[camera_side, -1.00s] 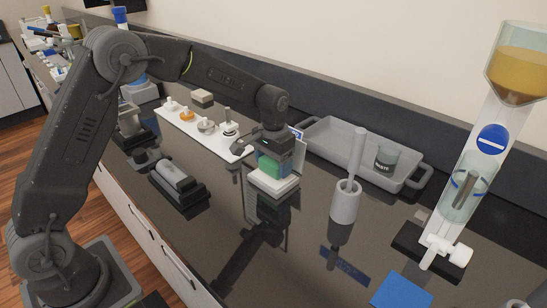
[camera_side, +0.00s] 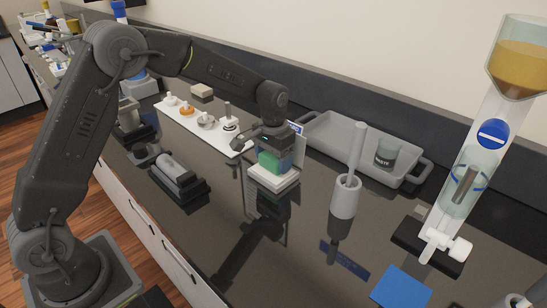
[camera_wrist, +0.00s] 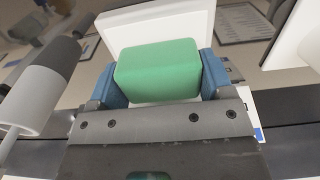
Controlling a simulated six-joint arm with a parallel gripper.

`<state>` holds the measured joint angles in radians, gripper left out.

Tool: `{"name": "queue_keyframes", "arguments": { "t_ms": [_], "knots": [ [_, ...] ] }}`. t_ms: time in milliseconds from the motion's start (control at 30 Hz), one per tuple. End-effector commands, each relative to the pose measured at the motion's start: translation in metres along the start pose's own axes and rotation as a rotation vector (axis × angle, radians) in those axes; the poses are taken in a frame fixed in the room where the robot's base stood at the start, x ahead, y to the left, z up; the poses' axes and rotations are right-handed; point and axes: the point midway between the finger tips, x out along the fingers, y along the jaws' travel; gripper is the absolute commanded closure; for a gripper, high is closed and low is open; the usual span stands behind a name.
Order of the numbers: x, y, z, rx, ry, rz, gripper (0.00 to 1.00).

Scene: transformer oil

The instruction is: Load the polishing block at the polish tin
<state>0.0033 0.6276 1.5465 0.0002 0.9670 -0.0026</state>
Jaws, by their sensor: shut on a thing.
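The green polishing block (camera_side: 269,161) is between the blue fingertips of my gripper (camera_side: 276,153), which is shut on it. The block also shows large in the wrist view (camera_wrist: 157,71), with a blue finger on each side. It is just above or touching a white square stand (camera_side: 273,178); I cannot tell which. This white surface shows behind the block in the wrist view (camera_wrist: 160,24). A white strip (camera_side: 207,130) to the left carries several small items, one of them an orange pot (camera_side: 187,110). I cannot tell for sure which thing is the polish tin.
A grey holder (camera_side: 345,199) with an upright rod is to the right. A glass column (camera_side: 475,160) and a blue mat (camera_side: 401,288) are farther right. A dark cradle (camera_side: 180,183) lies left. Dark counter between is clear.

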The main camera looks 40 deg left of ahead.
Motion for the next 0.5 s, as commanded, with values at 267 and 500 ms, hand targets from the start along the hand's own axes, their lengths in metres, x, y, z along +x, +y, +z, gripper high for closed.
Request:
{"name": "queue_keyframes", "arguments": {
  "t_ms": [267, 500],
  "knots": [
    [0.0034, 0.0, 0.0001, 0.0, -0.001, 0.0, 0.45],
    [0.0061, 0.0, 0.0001, 0.0, -0.001, 0.0, 0.45]
  ]
}}
